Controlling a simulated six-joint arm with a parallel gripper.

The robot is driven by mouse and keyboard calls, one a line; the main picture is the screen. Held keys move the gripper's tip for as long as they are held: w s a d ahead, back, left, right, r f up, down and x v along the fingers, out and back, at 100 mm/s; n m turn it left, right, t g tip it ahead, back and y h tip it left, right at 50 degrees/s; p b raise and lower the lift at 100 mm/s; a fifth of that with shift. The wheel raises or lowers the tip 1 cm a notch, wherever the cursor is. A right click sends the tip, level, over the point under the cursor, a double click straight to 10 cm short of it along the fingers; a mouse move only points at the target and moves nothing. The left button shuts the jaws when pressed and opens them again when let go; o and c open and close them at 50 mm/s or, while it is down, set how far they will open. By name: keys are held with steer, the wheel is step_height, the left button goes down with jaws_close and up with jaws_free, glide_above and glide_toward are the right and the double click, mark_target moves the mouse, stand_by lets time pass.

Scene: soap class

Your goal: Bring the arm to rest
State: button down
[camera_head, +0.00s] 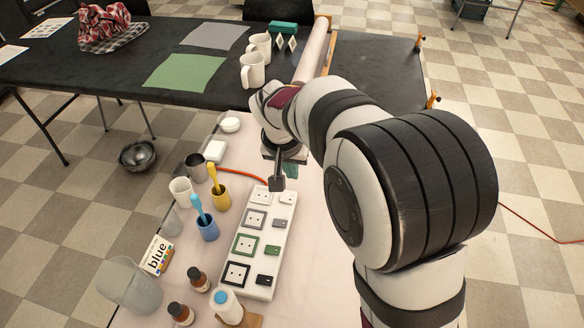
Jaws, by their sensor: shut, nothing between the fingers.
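My arm comes in from the right and reaches over the pale table (330,225) toward the back. My gripper (277,184) points down and is shut, with nothing in it. It is above or just behind the far end of a white power strip (266,222). I cannot tell whether it touches the strip. The strip has several framed sockets and switches. My wrist hides part of the table's far end.
A yellow cup (221,199), a blue cup (208,231), brown bottles (198,278), a clear jug (133,284) and a blue-capped white bottle (227,305) crowd the left. White mugs (251,71) stand on the black table (115,75) behind. The pale table's right side looks clear.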

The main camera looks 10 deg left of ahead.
steer(key=shift+s+d+r, duration=0.1)
steer(key=shift+s+r, duration=0.05)
steer(key=shift+r, duration=0.25)
steer(key=s+d+r+m+g, duration=0.25)
steer(key=s+d+r, duration=0.25)
steer(key=s+d, duration=0.75)
steer(key=s+d+f+m+g+y, duration=0.1)
steer(key=s+d+m+y, duration=0.1)
steer(key=s, duration=1.3)
steer(key=shift+d+m, duration=0.55)
steer(key=shift+d, duration=0.25)
